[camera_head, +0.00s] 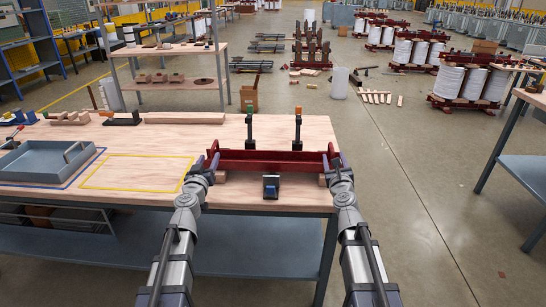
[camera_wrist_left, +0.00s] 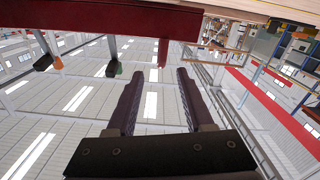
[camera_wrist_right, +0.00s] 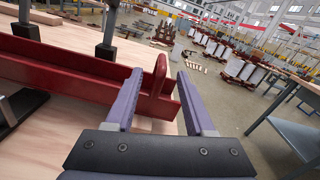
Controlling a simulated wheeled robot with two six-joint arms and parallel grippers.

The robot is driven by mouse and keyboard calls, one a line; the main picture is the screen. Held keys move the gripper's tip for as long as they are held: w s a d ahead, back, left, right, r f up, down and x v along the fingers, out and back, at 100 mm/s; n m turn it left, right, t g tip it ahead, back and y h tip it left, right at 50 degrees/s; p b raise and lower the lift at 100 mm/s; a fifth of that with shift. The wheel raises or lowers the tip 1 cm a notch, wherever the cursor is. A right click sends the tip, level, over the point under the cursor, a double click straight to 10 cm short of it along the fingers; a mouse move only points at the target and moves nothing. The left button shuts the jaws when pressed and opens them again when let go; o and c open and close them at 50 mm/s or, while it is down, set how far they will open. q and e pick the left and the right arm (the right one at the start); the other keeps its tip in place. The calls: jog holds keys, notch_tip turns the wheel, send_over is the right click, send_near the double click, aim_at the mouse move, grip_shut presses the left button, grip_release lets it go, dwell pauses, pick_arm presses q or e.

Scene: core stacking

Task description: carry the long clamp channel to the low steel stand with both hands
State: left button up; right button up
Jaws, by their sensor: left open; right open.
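The long red clamp channel (camera_head: 265,158) lies across the wooden bench near its front right part, on small wooden blocks. It has an upright tab at each end. My left gripper (camera_head: 210,162) is open at the left end; in the left wrist view the channel (camera_wrist_left: 100,20) crosses the top, with a tab just beyond the fingertips (camera_wrist_left: 159,74). My right gripper (camera_head: 335,160) is open at the right end; in the right wrist view its fingertips (camera_wrist_right: 157,74) stand either side of a red tab. I cannot tell which piece is the low steel stand.
Two dark upright clamps (camera_head: 250,130) stand behind the channel. A small grey-blue block (camera_head: 271,187) sits in front of it. A grey steel tray (camera_head: 40,180) lies at bench left. The yellow-outlined area (camera_head: 135,172) is bare. A grey table (camera_head: 528,168) stands right, across open floor.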

aim_at(212, 151)
pick_arm(q)
jog(key=shift+w+a, duration=0.1)
jog(key=shift+w, duration=0.05)
pick_arm(e)
jog(key=shift+w+d+r, duration=0.1)
jog(key=shift+w, duration=0.05)
pick_arm(q)
jog(key=shift+r, duration=0.1)
jog(key=shift+w+d, duration=0.15)
jog(key=shift+w, duration=1.85)
jog(key=shift+w+d, duration=0.1)
jog(key=shift+w, duration=1.85)
pick_arm(e)
jog(key=shift+w+d, duration=0.2)
jog(key=shift+w, duration=3.75)
pick_arm(q)
grip_shut()
pick_arm(e)
grip_shut()
